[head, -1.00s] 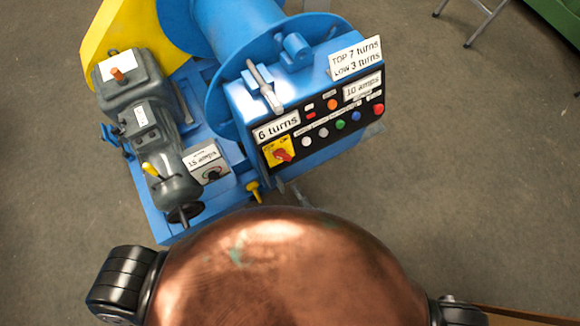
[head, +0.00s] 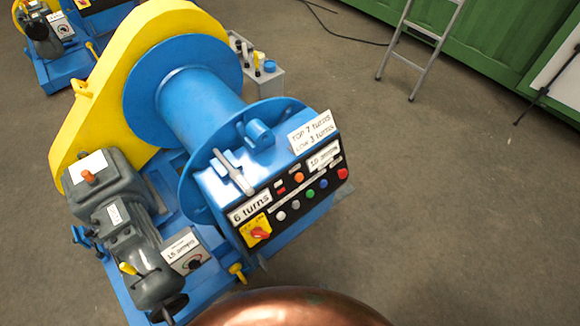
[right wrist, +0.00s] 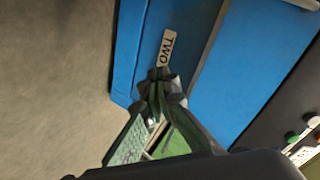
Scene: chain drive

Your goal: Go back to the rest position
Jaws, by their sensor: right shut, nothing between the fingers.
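The chain drive machine stands in the head view, with a blue drum (head: 195,97), a yellow guard (head: 105,95), a grey motor (head: 108,190) and a black control panel (head: 290,195) with coloured buttons and a red-on-yellow switch. My right gripper (right wrist: 160,76) shows in the right wrist view, its fingers together with nothing held. Neither gripper shows in the head view, and my left gripper is out of sight.
A second, similar machine (head: 50,70) stands at the far left. A grey box with levers (head: 262,82) is behind the drum. A metal ladder (head: 425,40) and a green container (head: 500,40) are at the back right. The floor at right is clear.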

